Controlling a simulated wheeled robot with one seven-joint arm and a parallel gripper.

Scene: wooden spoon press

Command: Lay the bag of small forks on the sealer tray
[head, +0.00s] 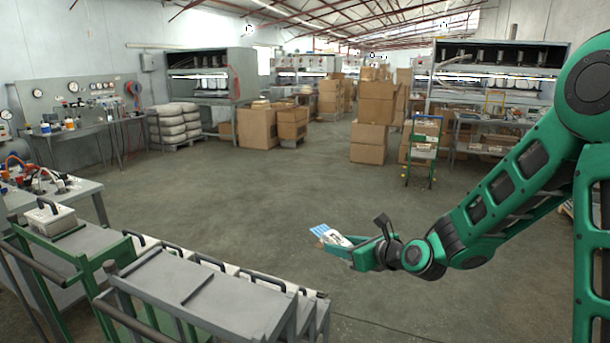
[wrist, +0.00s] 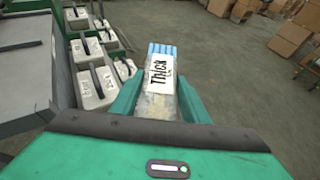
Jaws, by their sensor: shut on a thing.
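My gripper (head: 352,252) is stretched out over open floor right of the grey-topped carts in the head view. It is shut on a clear bag with a blue-striped end and a white label (head: 330,236). In the wrist view the bag (wrist: 160,72) sticks out forward between the green fingers, and its label reads "Thick". The contents are pale and blurred, so I cannot tell whether they are small forks. I cannot make out a sealer tray in either view.
Grey-topped green carts (head: 200,290) stand at lower left. Several pale blocks with dark handles and handwritten labels (wrist: 90,88) sit beside them. A bench with hoses (head: 40,192) is at far left. Cardboard boxes (head: 368,143) and a green hand truck (head: 423,150) stand farther back. The middle floor is clear.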

